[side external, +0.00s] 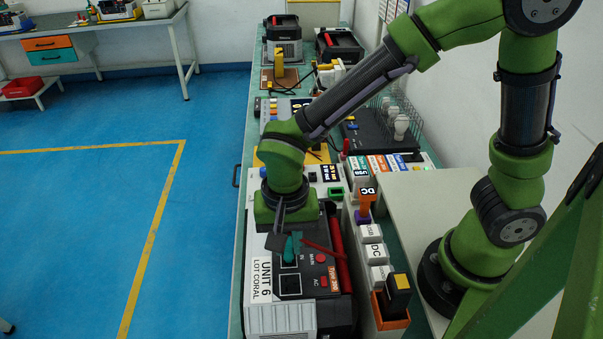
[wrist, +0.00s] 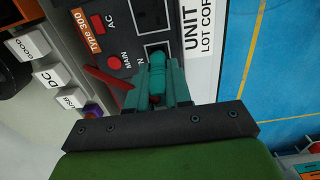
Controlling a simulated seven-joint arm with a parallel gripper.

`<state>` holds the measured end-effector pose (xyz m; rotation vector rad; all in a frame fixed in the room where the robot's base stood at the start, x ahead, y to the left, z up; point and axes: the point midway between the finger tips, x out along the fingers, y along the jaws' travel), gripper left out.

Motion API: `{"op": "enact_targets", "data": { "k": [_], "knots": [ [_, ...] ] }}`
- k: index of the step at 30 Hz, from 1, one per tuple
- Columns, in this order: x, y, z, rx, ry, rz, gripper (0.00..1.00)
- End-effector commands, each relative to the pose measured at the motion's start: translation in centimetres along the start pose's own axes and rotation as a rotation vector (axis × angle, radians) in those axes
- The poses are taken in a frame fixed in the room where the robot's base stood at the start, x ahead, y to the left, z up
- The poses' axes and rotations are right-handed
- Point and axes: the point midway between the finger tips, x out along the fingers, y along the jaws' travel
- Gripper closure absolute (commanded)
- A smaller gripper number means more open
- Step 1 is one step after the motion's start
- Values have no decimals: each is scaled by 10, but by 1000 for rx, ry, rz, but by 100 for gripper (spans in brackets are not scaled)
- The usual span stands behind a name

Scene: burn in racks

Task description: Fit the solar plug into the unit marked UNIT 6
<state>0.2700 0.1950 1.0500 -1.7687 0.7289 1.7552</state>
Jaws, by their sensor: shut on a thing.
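The unit marked UNIT 6 (side external: 318,306) is a grey and black box at the front of the bench. Its label also reads LOT CORAL. Its top panel has square black sockets, red buttons and the markings IN, MAIN and AC; the panel also shows in the wrist view (wrist: 131,43). My gripper (side external: 287,238) is over this panel, shut on a teal plug (side external: 292,246), which looks like the solar plug. In the wrist view the plug (wrist: 157,74) sits between the fingers, its far end close to the socket by IN. I cannot tell whether it touches.
A red handle (side external: 338,255) runs along the unit's right side. Other units fill the bench behind.

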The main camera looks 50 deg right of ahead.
Motion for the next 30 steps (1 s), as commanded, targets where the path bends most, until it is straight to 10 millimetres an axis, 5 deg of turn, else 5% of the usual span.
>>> {"op": "enact_targets", "data": {
  "k": [22,23,28,30],
  "knots": [
    [16,1,0,0,0,4,100],
    [16,1,0,0,0,4,79],
    [16,1,0,0,0,3,53],
    [16,1,0,0,0,2,51]
  ]
}}
